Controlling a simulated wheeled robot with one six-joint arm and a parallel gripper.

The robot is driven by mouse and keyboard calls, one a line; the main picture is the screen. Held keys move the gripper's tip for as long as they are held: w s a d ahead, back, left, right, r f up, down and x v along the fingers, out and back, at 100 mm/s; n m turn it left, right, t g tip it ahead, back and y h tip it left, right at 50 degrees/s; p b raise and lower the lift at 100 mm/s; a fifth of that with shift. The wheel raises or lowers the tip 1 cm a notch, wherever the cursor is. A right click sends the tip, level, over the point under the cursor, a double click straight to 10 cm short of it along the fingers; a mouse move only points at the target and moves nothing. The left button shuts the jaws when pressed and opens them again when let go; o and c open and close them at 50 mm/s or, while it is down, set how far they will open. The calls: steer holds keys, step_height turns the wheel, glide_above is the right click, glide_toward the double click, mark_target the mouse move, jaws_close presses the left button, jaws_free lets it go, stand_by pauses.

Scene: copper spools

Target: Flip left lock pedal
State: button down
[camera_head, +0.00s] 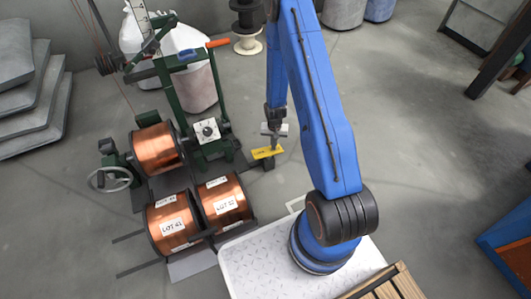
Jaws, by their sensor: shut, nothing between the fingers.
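A yellow pedal (267,152) with small dark marking sticks out low at the right side of the green winding machine (196,100). I take it to be a lock pedal; no second pedal can be made out clearly. My gripper (275,146) points down from the blue arm, shut and empty, with its tips just above or touching the pedal's right part; I cannot tell which. A small grey piece shows around the gripper, and the pedal's far edge is partly hidden by the fingers.
Copper spools labelled LOT (226,202) sit on dark racks left of the pedal, with another copper spool (156,149) behind them. A handwheel (110,180) stands at far left. Grey slabs (30,95) are stacked behind.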

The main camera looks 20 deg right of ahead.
step_height(320, 180, up, 7)
stand_by(0.9)
stand_by(0.5)
steer(key=s+a+r+n+t, duration=0.1)
steer(key=s+a+r, duration=0.1)
steer(key=r, duration=1)
steer(key=s+a+r+n+t, duration=0.1)
steer(key=s+a+r, duration=0.15)
steer(key=r, duration=0.95)
steer(key=s+a+r+n, duration=0.1)
steer(key=s+r, duration=0.1)
steer(key=r, duration=1)
steer(key=s+a+r+n+t, duration=0.1)
steer(key=s+a+r, duration=0.1)
steer(key=s+r, duration=0.6)
steer(key=s+a+r+n+t, duration=0.1)
steer(key=s+r, duration=0.7)
steer(key=s, duration=1)
steer(key=shift+a+n+t, duration=0.4)
steer(key=shift+a+n, duration=0.1)
steer(key=shift+w+r, duration=0.1)
steer(key=shift+w, duration=0.05)
